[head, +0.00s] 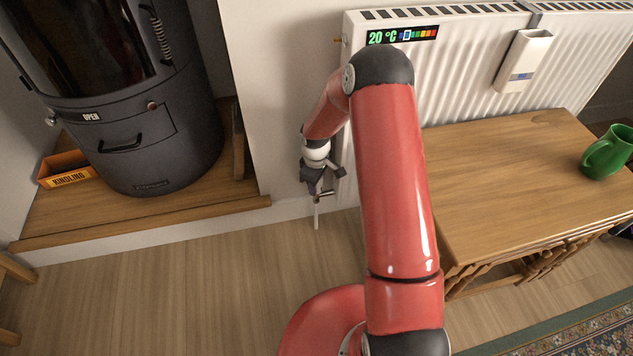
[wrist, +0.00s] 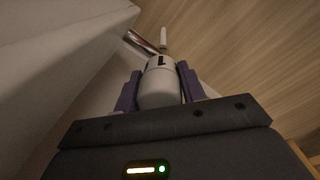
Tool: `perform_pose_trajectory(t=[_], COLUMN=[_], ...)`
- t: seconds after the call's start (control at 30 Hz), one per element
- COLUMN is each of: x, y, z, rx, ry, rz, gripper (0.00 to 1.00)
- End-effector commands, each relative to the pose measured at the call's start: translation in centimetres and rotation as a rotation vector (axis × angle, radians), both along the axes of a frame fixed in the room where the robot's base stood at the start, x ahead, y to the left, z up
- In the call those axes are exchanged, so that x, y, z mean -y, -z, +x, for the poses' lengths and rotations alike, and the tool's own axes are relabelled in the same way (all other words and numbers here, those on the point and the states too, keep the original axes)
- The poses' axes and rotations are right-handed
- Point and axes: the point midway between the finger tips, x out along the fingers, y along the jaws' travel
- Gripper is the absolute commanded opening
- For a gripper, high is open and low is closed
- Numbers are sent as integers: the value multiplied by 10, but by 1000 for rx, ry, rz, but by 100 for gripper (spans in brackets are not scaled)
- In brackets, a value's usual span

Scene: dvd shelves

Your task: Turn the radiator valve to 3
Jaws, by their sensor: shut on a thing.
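The white radiator valve head (wrist: 158,90) sits between the two purple fingers of my gripper (wrist: 159,72) in the wrist view. The fingers are shut on it from both sides. Dark marks show near its far end, too small to read, so I cannot tell its setting. A pale pipe (wrist: 163,38) runs on beyond it. In the head view my gripper (head: 318,185) is low beside the wall, left of the white radiator (head: 470,75). The valve head is mostly hidden there; a pale pipe (head: 317,216) shows below the gripper.
A wooden table (head: 500,165) with a green mug (head: 606,152) stands right of my arm, before the radiator. A dark stove (head: 135,130) and an orange kindling box (head: 66,171) stand on a wooden platform at left. The floor (head: 190,285) in front is clear.

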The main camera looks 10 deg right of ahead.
Motion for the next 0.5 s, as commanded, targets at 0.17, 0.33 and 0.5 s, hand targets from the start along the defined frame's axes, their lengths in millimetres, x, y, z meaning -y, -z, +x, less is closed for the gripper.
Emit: perform_pose_trajectory(t=[0.17, 0.33, 0.5], x=[0, 0, 0], y=[-1, -1, -1], z=[0, 0, 0], rx=[0, 0, 0], ry=[-118, -197, -243], rz=[1, 1, 1], gripper=[18, 18, 18])
